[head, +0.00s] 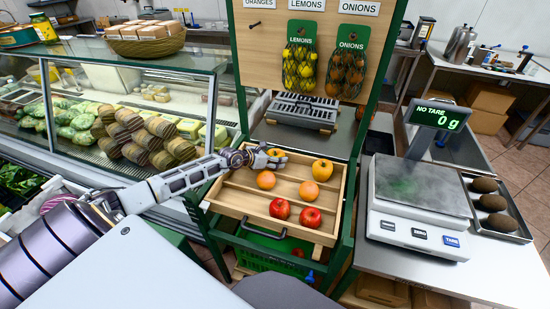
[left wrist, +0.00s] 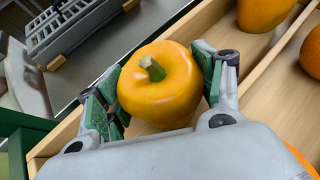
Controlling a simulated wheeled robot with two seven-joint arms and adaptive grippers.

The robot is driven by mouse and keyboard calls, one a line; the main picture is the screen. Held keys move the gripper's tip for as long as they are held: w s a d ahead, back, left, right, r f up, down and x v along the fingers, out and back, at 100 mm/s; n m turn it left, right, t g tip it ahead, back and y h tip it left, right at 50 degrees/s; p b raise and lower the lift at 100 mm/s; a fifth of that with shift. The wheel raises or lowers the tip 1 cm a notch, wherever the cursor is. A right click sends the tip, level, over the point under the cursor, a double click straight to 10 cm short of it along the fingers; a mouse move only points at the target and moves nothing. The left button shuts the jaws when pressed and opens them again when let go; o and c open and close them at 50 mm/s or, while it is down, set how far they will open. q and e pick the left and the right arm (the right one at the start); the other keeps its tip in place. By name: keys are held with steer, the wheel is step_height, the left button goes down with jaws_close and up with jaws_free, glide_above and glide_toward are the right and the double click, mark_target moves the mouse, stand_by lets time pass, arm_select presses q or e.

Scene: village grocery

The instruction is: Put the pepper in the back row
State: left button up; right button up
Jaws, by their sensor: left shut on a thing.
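My left gripper (head: 264,157) is shut on a yellow-orange pepper (head: 277,153) at the back left of the slatted wooden tray (head: 238,206). In the left wrist view the pepper (left wrist: 160,88) sits upright, green stem up, between the two green-padded fingers (left wrist: 158,90). It is at the back row, close to the tray's rear edge; I cannot tell whether it touches the tray floor. A second yellow-orange pepper (head: 322,170) stands in the back row to the right. My right gripper is not in view.
Two oranges (head: 266,180) (head: 309,190) lie in the middle row and two red apples (head: 279,208) (head: 310,217) in the front row. Behind the tray is a grey slatted device (head: 302,110). A scale (head: 420,190) stands right; a glass counter (head: 130,80) is left.

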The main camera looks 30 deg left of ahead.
arm_select(q)
steer(key=o, duration=1.1)
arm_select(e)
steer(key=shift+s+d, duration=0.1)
arm_select(q)
steer(key=shift+r, duration=0.1)
steer(key=shift+v, duration=0.95)
steer(key=shift+p+v, duration=0.45)
steer(key=shift+v, duration=2.45)
steer(key=shift+p+v, duration=0.8)
steer(key=shift+v, duration=1.3)
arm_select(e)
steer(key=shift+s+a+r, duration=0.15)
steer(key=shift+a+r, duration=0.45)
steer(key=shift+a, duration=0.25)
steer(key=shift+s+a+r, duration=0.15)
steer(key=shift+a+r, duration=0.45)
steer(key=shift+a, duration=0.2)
